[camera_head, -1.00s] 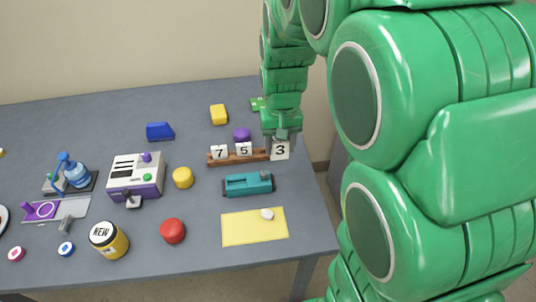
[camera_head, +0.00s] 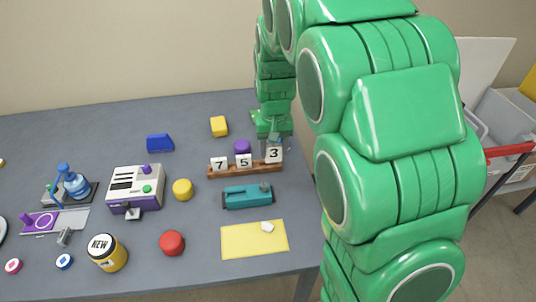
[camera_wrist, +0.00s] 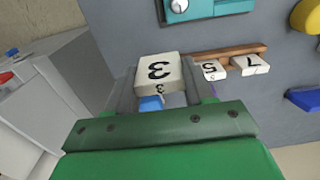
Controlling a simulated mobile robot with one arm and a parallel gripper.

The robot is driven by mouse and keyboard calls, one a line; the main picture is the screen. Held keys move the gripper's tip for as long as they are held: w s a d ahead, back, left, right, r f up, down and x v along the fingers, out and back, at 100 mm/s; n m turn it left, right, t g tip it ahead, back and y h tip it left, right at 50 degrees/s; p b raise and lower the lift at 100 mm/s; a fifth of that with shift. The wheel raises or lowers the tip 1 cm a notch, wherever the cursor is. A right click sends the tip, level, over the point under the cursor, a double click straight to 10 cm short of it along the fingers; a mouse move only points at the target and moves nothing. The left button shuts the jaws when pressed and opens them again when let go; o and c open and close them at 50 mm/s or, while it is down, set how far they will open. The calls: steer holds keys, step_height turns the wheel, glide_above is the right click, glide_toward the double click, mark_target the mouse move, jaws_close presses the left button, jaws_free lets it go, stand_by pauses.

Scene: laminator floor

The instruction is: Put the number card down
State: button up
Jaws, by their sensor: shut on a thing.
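A white number card with a black 3 (camera_head: 274,154) is held in my gripper (camera_head: 274,142). In the wrist view the 3 card (camera_wrist: 158,72) sits between the two grey fingers of my gripper (camera_wrist: 160,88), which are shut on it. The brown wooden rack (camera_head: 228,172) holds a 7 card (camera_head: 220,164) and a 5 card (camera_head: 243,161) upright. The 3 card is upright at the rack's right end, right of the 5. I cannot tell whether its bottom touches the rack.
A purple knob (camera_head: 242,146) stands just behind the rack. A teal device (camera_head: 247,197) lies in front of it, with a yellow mat (camera_head: 254,240) nearer. A yellow cylinder (camera_head: 182,189) and a white-purple machine (camera_head: 136,189) are to the left. The table's right edge is close.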

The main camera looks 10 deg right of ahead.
steer(key=shift+w+a+f, duration=0.15)
steer(key=shift+w+f, duration=1.5)
steer(key=shift+w, duration=0.05)
steer(key=shift+w+a+f, duration=0.1)
steer(key=shift+w+f, duration=1.5)
steer(key=shift+w, duration=0.1)
steer(key=shift+w+f, duration=0.2)
steer(key=shift+f, duration=1.35)
steer(key=shift+f, duration=0.2)
steer(key=o, duration=1)
steer(key=shift+r, duration=0.1)
